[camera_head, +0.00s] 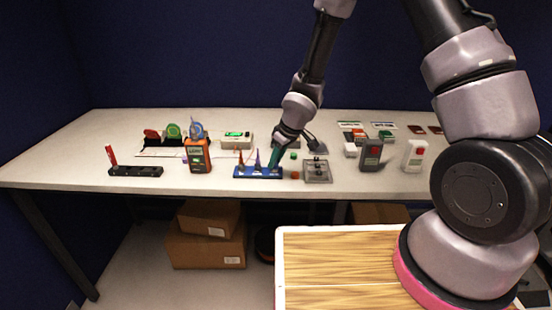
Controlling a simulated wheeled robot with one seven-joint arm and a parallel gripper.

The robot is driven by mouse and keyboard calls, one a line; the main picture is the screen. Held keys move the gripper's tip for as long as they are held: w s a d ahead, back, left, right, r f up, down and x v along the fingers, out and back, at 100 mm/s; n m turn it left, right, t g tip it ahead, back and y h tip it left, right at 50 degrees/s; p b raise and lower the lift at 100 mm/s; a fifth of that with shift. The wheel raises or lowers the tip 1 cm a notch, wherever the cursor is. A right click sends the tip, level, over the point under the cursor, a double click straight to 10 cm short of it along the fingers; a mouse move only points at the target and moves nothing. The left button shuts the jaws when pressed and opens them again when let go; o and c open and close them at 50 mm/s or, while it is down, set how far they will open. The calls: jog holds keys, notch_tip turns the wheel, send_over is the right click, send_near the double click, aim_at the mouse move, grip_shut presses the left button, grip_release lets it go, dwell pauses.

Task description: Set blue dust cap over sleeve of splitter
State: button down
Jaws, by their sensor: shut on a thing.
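My gripper (275,160) reaches down from the upper right over the right end of a blue block (258,173) on the bench. It is shut on a small teal piece (273,162), which stands at or just above that end of the block; contact is unclear. A brown cone (240,160) and a purple-blue cone (257,161) stand upright on the block. I cannot tell at this size which piece is the blue dust cap. A grey plate with dark fittings (318,171) lies to the right; whether it is the splitter is unclear.
On the white bench (80,150) an orange handheld meter (197,155) and a black bar (135,171) stand left. A dark grey device (371,156) and a white device (414,155) stand right. Small green and orange blocks lie near my gripper. A wooden-topped surface (330,270) is in front.

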jog(key=shift+f, duration=0.35)
jog(key=c, duration=0.6)
grip_release()
jog(key=shift+o, duration=0.2)
jog(key=v, duration=1)
jog(key=shift+d+r, duration=0.2)
jog(key=shift+r, duration=0.15)
jog(key=shift+s, duration=0.1)
